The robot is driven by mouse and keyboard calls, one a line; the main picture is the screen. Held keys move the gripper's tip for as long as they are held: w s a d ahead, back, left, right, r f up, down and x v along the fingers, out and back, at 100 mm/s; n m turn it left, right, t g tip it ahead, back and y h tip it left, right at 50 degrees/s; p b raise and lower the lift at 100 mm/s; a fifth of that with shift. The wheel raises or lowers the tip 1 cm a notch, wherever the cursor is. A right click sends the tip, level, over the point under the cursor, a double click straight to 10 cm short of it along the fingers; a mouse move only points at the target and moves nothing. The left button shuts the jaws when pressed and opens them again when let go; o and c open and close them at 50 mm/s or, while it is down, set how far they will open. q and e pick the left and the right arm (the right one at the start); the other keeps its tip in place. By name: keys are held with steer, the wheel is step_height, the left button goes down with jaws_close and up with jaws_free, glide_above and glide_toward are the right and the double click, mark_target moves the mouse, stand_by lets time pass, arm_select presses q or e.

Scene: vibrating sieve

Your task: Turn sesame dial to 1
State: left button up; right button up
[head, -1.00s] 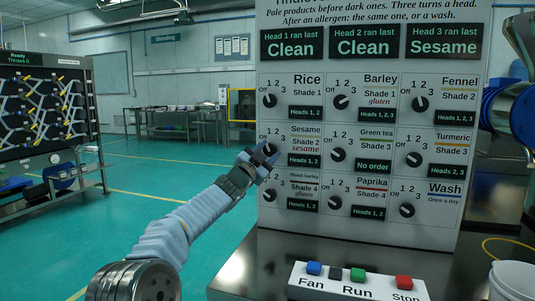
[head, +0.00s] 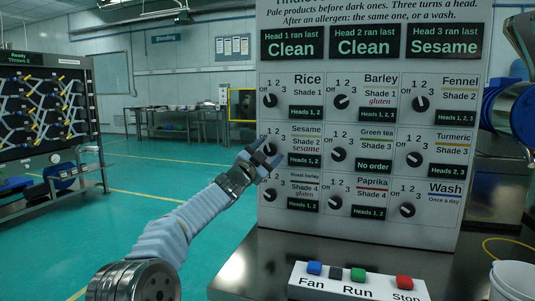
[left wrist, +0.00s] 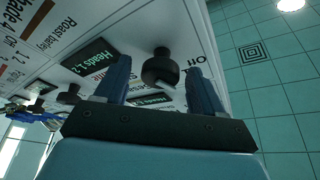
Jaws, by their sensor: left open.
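The sesame dial (head: 269,149) is a dark round knob in the left column, middle row, of the upright panel. Its label reads "Sesame, Shade 2", with "Off 1 2 3" around the knob. My left gripper (head: 265,153) is at this dial, its fingers open and partly covering it. In the left wrist view a black knob (left wrist: 160,69) stands between the tips of the two open fingers (left wrist: 158,88), with a gap visible on each side. A pale mark shows on the knob, but the number it points to cannot be read. My right gripper is out of view.
Close by are the Rice dial (head: 269,101) above, the roast barley dial (head: 269,195) below and the Green tea dial (head: 338,154) to the right. A box with Fan, Run and Stop buttons (head: 357,284) stands on the dark table. Open floor lies left of the panel.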

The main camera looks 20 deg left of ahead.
arm_select(q)
steer(key=shift+s+f, duration=0.1)
steer(key=b+v, duration=0.3)
steer(key=v, duration=0.1)
steer(key=shift+a+f, duration=0.1)
steer(key=shift+f, duration=0.15)
steer(key=b, duration=0.4)
glide_toward(268, 153)
steer(key=s+a, duration=0.1)
steer(key=s, duration=0.3)
steer(key=shift+s+f, duration=0.1)
steer(key=shift+f, duration=0.3)
